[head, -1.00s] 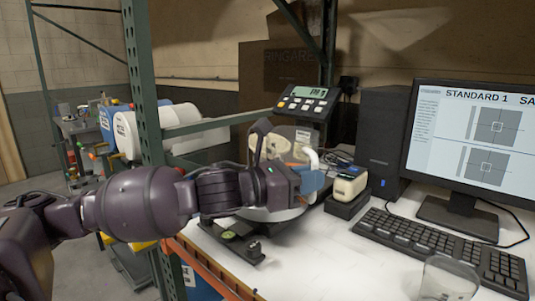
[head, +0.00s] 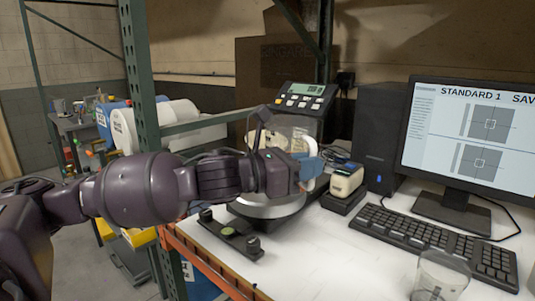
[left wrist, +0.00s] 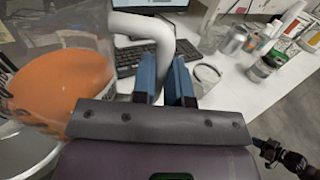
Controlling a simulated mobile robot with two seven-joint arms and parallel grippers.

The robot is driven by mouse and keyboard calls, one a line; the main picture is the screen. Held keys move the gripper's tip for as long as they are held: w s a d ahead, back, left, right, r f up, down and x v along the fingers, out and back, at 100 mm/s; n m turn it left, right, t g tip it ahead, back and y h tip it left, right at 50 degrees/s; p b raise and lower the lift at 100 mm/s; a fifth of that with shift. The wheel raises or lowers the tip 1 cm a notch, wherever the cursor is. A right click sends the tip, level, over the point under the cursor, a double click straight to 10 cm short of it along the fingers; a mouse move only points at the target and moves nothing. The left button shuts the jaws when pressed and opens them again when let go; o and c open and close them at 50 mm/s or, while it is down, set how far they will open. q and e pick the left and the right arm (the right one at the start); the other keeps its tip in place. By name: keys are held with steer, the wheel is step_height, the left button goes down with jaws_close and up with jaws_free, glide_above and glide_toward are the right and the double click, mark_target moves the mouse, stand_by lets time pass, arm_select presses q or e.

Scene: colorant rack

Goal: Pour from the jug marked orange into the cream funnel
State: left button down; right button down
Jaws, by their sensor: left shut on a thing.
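My left gripper (head: 308,180) is shut on the pale handle (left wrist: 150,38) of a clear jug; its blue fingers are on either side of the handle in the left wrist view (left wrist: 166,80). The jug (left wrist: 62,35) contains orange and looks roughly upright. In the head view the jug (head: 300,125) is partly hidden by my gripper, above the scale's round metal pan (head: 268,210). I cannot make out its marking. I cannot pick out the cream funnel for certain. A dark jointed part at the right edge of the left wrist view may be my right gripper (left wrist: 285,158); its jaws are unclear.
The scale's display (head: 306,95) stands behind the jug. A small cream device (head: 347,181), keyboard (head: 437,240), monitor (head: 475,140) and clear cup (head: 440,275) are to the right. A green rack post (head: 139,90) rises left of my gripper.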

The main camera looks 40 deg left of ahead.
steer(key=shift+w+r, duration=0.15)
steer(key=shift+w, duration=0.05)
steer(key=shift+s, duration=0.35)
stand_by(0.4)
steer(key=shift+w, duration=0.1)
